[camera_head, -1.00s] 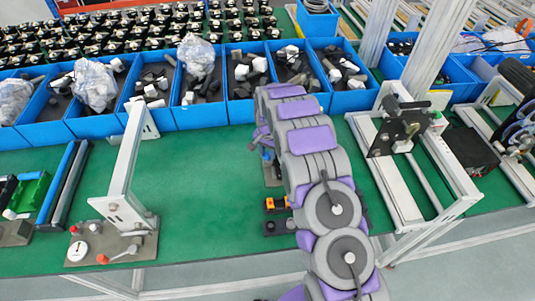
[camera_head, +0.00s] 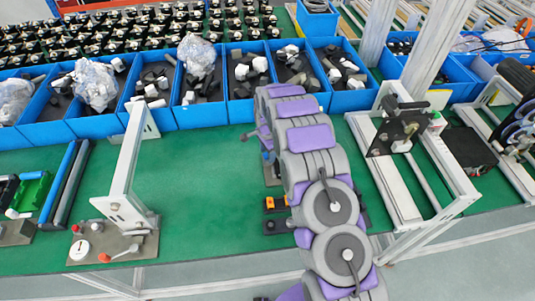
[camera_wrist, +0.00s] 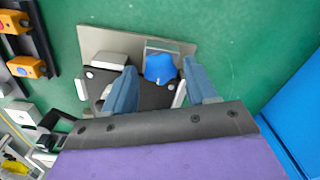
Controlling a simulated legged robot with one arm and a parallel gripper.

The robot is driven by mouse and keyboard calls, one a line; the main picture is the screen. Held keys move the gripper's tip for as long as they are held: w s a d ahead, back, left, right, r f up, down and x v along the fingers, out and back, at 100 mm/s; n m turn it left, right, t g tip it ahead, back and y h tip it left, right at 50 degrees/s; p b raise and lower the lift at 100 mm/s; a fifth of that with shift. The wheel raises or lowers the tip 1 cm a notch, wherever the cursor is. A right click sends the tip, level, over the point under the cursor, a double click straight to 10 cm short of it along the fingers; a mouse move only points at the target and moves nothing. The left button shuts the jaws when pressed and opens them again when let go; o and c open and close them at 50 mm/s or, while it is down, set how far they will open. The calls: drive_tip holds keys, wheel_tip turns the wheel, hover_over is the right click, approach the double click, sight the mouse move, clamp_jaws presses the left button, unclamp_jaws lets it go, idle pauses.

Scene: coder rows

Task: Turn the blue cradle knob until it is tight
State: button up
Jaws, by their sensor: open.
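The blue knob (camera_wrist: 160,68) shows in the wrist view, on a dark fixture with a grey base plate (camera_wrist: 165,45) on the green bench. My gripper (camera_wrist: 158,65) is open, with one blue-grey finger at the left of the knob and one at its right. The left finger looks close to the knob; I cannot tell whether either finger touches it. In the head view my arm covers most of the fixture, and only part of its plate (camera_head: 271,176) shows beside the arm.
Blue bins (camera_head: 203,115) with black and white parts line the back of the bench. A metal frame stand (camera_head: 130,165) is at left, and another fixture (camera_head: 395,135) at right. Small orange-topped parts (camera_wrist: 27,67) lie near the knob fixture. Green surface between is clear.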

drive_tip(key=shift+r+p, duration=0.5)
drive_tip(key=shift+r, duration=1.95)
drive_tip(key=shift+s+d+r, duration=0.1)
drive_tip(key=shift+d+r, duration=0.05)
drive_tip(key=shift+r, duration=0.25)
drive_tip(key=s+d+r+n+g+b, duration=0.1)
drive_tip(key=s+d+r+n, duration=0.25)
drive_tip(key=s+r, duration=0.65)
drive_tip(key=s+d+r+n+b, duration=0.1)
drive_tip(key=s+d+r+n, duration=0.25)
drive_tip(key=s+r, duration=0.65)
drive_tip(key=s+d+n+b, duration=0.1)
drive_tip(key=s+d+n, duration=0.1)
drive_tip(key=s, duration=1.2)
drive_tip(key=s+d+r+n+b, duration=0.1)
drive_tip(key=s+n, duration=0.2)
drive_tip(key=s, duration=1.1)
drive_tip(key=shift+s+d+n+g, duration=0.3)
drive_tip(key=shift+s+d+g, duration=0.05)
drive_tip(key=shift+d+g, duration=0.05)
